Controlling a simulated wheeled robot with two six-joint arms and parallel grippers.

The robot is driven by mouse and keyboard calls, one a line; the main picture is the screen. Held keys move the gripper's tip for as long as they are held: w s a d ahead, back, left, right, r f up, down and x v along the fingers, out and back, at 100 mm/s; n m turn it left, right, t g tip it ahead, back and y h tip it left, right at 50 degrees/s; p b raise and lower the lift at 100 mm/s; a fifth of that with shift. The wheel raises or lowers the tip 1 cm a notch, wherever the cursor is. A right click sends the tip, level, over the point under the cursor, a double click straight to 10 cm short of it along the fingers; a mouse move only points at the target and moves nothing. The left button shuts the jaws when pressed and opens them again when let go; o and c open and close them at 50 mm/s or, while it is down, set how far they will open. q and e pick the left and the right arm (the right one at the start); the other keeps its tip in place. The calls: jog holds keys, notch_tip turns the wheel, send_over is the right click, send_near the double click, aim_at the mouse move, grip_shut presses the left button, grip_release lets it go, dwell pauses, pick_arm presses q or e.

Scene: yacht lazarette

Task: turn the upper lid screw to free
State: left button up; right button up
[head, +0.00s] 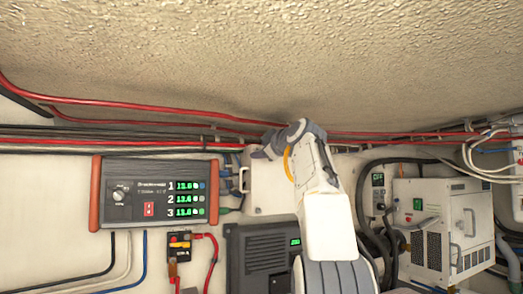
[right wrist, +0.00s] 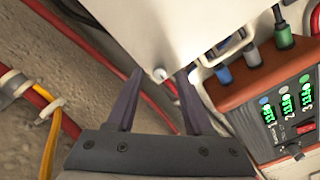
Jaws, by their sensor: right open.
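The white box with the lid (head: 262,192) hangs on the wall at the centre of the head view. A lower lid screw (head: 258,210) shows near its bottom left corner. My right gripper (head: 262,152) is at the box's upper left, and its hand hides that corner in the head view. In the right wrist view, the upper lid screw (right wrist: 160,74) is a small round head at the box's corner (right wrist: 165,35). My right gripper (right wrist: 160,76) is open there, one fingertip on each side of the screw, with gaps visible. My left gripper is not in view.
Red cables (head: 130,103) run along the wall above the box. A monitor with green readouts (head: 150,193) is to the left, with cable plugs (right wrist: 253,52) near the box. A dark grey unit (head: 262,255) is below. A white vented unit (head: 440,230) stands right.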

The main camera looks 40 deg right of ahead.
jog(key=b+v, duration=0.5)
jog(key=v, duration=0.5)
jog(key=shift+s, duration=0.2)
jog(key=shift+a, duration=0.25)
